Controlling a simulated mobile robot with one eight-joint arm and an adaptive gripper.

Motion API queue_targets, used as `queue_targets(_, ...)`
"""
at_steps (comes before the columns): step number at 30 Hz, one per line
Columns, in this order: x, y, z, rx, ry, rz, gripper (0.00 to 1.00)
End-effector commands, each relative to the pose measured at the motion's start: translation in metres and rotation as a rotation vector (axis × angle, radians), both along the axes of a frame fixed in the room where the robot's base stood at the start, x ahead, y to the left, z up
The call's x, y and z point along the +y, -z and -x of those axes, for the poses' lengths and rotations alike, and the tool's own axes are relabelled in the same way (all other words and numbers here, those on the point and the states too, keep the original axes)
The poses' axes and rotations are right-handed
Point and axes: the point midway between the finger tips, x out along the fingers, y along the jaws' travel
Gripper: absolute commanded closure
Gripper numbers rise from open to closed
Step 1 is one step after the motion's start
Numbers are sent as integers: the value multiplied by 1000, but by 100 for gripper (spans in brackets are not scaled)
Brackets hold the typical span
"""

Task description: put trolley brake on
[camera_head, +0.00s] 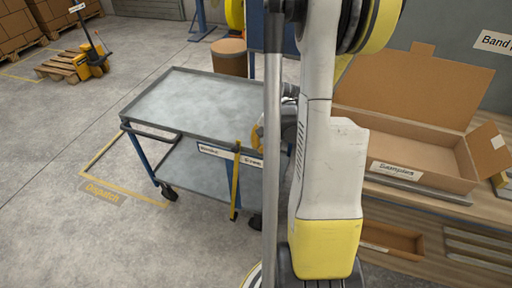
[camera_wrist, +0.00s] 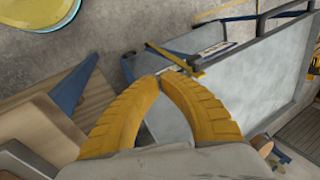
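The trolley (camera_head: 215,100) is grey with a blue frame and two decks, and it stands left of my arm. A yellow lever (camera_head: 235,184), likely its brake, runs down the near side beside small labels too blurred to read surely. In the wrist view the trolley (camera_wrist: 262,75) lies at the upper right, with the yellow lever (camera_wrist: 176,59) just beyond my fingertips. My gripper (camera_wrist: 161,79) has its two yellow fingers together at the tips, with nothing seen between them. The lever appears apart from the fingers. In the head view my arm mostly hides the gripper.
A workbench (camera_head: 425,200) with an open cardboard box (camera_head: 440,140) stands right of my arm. A brown drum (camera_head: 229,58) stands behind the trolley. A pallet jack (camera_head: 95,60) is at the far left. The floor left of the trolley is clear, with a yellow-marked corner.

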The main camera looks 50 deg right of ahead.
Motion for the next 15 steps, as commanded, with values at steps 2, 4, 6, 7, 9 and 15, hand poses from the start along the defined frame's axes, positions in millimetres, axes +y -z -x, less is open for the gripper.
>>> queue_targets(2,2,21,-7,0,-3,0,100)
queue_targets(4,3,36,-12,0,-3,0,100)
queue_targets(6,4,50,-17,1,-2,0,100)
queue_targets(7,5,56,-20,1,-3,0,100)
queue_targets(9,6,69,-25,0,-3,1,100)
queue_targets(15,13,72,-51,0,-4,1,100)
